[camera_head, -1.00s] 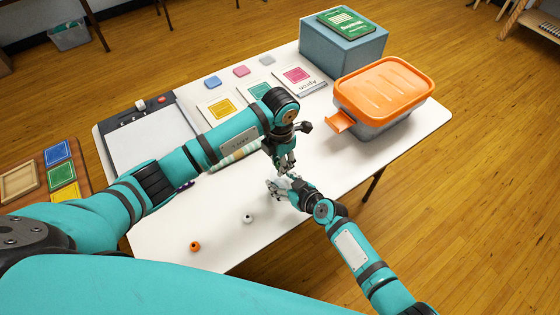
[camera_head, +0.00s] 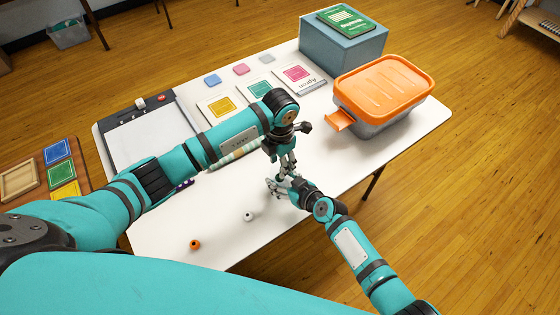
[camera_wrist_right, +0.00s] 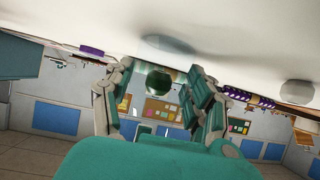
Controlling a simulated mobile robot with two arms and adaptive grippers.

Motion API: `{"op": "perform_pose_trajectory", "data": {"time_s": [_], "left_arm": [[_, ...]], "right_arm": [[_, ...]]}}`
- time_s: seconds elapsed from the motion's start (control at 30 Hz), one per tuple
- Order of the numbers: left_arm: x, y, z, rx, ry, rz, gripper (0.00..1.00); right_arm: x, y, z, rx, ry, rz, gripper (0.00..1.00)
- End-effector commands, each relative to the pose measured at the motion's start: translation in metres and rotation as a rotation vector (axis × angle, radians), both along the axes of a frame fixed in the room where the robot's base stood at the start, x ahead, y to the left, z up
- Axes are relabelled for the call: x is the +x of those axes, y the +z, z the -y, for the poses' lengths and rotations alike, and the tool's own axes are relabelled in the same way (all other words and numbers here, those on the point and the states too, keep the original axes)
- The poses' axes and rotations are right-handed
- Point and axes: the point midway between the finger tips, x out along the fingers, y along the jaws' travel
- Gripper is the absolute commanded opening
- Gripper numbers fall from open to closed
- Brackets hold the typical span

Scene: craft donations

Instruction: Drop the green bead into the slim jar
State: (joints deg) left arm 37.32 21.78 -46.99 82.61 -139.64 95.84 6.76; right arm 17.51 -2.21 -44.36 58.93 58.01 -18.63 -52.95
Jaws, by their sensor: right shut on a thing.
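My right gripper (camera_head: 279,184) is low over the white table, near its front edge. In the right wrist view its fingers (camera_wrist_right: 158,90) stand apart around a clear thing that looks like the slim jar; its outline is faint. A dark green round thing (camera_wrist_right: 159,83), likely the green bead, shows between the fingers; I cannot tell whether it is inside the jar or behind its wall. My left gripper (camera_head: 287,171) points down directly above the right gripper, very close to it. Its fingertips overlap the right gripper in the head view, so its opening and any contents are unclear.
An orange bead (camera_head: 195,244) and a white bead (camera_head: 248,215) lie near the table's front edge. An orange-lidded box (camera_head: 385,88) and a blue box (camera_head: 343,50) stand at the back right. Coloured cards and a paper trimmer (camera_head: 150,140) lie behind the arms.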

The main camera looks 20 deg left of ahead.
Motion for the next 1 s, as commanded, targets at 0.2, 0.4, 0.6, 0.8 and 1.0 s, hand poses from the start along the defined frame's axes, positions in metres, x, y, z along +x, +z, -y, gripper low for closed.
{"op": "perform_pose_trajectory", "data": {"time_s": [0.2, 0.4, 0.6, 0.8, 1.0], "left_arm": [[0.0, 0.0, 0.0, 0.0, 0.0, 0.0, 0.51], [0.001, 0.005, 0.0, -0.001, 0.0, 0.001, 0.51], [0.002, 0.039, 0.0, 0.001, -0.001, 0.006, 0.51], [0.002, 0.082, 0.0, 0.0, -0.001, 0.006, 0.51], [0.001, 0.111, 0.0, 0.001, 0.0, 0.003, 0.51]], "right_arm": [[0.0, -0.001, 0.0, -0.001, 0.0, -0.001, 0.38], [0.0, 0.0, 0.0, -0.001, 0.0, -0.001, 0.38], [0.0, 0.0, 0.0, -0.001, 0.0, -0.001, 0.38], [0.0, -0.001, 0.0, -0.001, 0.0, -0.001, 0.38], [0.0, -0.001, 0.0, -0.001, 0.0, -0.001, 0.38]]}}
